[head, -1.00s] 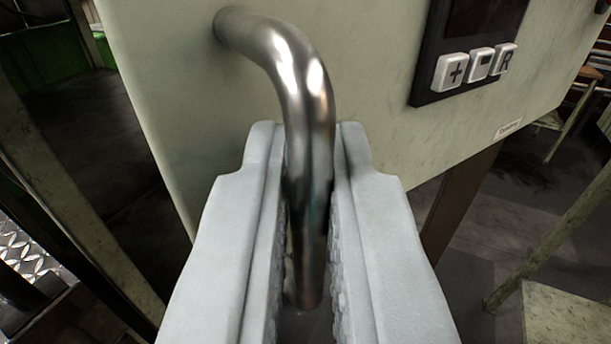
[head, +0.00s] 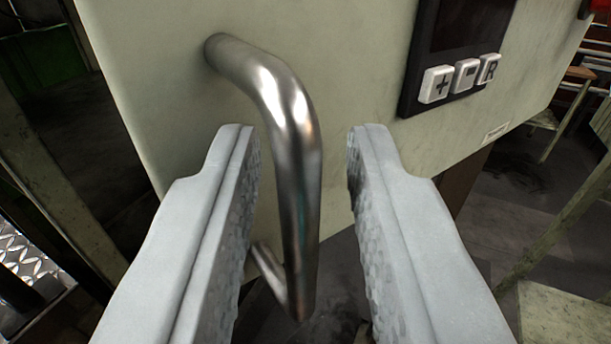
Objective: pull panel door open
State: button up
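The panel door (head: 165,90) is a pale green-grey panel filling the upper middle of the view. A bent metal handle (head: 290,150) stands out from it and runs down between the two fingers. My gripper (head: 300,165) is open, one grey finger on each side of the handle. A clear gap shows between the handle and each finger. The handle's lower bend and lower mount show between the fingers. Whether the door stands ajar cannot be told.
A dark display with white buttons (head: 463,78) sits on the panel right of the handle. A pale green frame or table (head: 560,310) stands at lower right. Dark floor (head: 510,190) shows beneath the panel. A dark post and metal tread plate lie at left.

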aim_at(265, 105)
notch_tip(265, 105, up, 10)
jog(key=shift+r, duration=0.1)
dwell(0.4)
jog(key=shift+g, duration=0.6)
jog(key=f, duration=0.2)
jog(key=w+f, duration=0.1)
jog(key=f, duration=0.2)
jog(key=w+f, duration=0.1)
jog(key=f, duration=0.1)
jog(key=shift+a+f, duration=0.4)
jog(key=shift+s+r, duration=0.1)
jog(key=shift+s, duration=0.05)
jog(key=s+d, duration=1.3)
jog(key=s, duration=0.1)
jog(key=shift+s+f, duration=0.35)
jog(key=shift+f, duration=0.05)
dwell(0.8)
jog(key=shift+s, duration=0.1)
